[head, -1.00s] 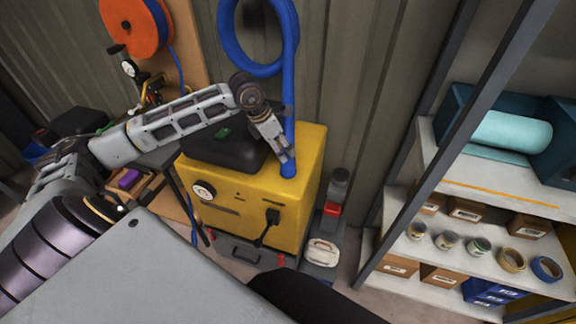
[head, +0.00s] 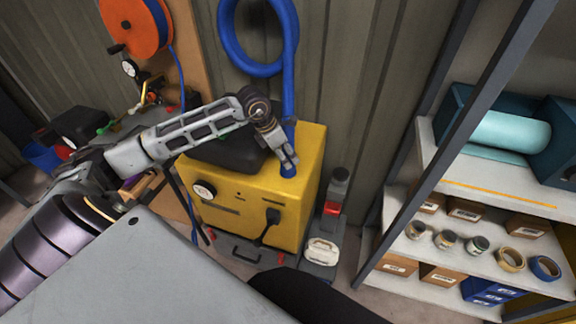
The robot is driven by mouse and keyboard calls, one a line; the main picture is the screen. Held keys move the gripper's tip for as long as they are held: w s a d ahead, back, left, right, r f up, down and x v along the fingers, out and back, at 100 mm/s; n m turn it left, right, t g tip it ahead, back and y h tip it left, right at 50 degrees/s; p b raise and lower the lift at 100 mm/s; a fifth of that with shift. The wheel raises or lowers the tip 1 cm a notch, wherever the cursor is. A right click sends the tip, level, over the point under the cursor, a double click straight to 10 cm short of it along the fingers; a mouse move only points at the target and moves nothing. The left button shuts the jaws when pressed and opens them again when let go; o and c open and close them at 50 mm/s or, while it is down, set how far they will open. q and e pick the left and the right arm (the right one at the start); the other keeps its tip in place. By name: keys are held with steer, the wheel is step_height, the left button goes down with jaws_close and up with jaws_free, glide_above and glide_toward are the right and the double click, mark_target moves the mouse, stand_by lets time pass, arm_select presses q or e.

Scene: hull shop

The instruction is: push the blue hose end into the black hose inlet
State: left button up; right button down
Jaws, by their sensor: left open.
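The blue hose (head: 289,70) hangs in a loop on the wall, and its straight length runs down to the top of the yellow machine (head: 250,200). The lower hose end (head: 288,170) stands upright at the machine's top right. I cannot tell whether it is seated in anything; the black inlet is not visible around it. My left gripper (head: 287,162) is open beside the hose end, its fingers pointing down over the front of the hose. My right gripper is not in view.
A black case (head: 222,152) lies on the machine top, behind my left arm. A shelf rack (head: 480,190) with tape rolls and boxes stands at the right. An orange hose reel (head: 133,27) hangs at the upper left. A grey cart (head: 318,268) stands beside the machine.

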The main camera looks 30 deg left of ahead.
mark_target(288, 157)
arm_select(q)
steer(key=shift+w+f, duration=0.15)
steer(key=shift+f, duration=0.25)
steer(key=shift+p+x, duration=0.3)
steer(key=shift+x, duration=0.55)
steer(key=shift+w+f, duration=0.25)
steer(key=shift+f, duration=0.35)
steer(key=shift+w+f, duration=0.1)
steer(key=shift+f, duration=0.2)
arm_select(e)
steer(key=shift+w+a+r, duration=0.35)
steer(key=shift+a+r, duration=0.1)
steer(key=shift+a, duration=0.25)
arm_select(q)
steer(key=c, duration=1.1)
steer(key=shift+o, duration=0.2)
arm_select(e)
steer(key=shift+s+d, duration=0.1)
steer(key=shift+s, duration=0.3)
arm_select(q)
steer(key=shift+r, duration=0.2)
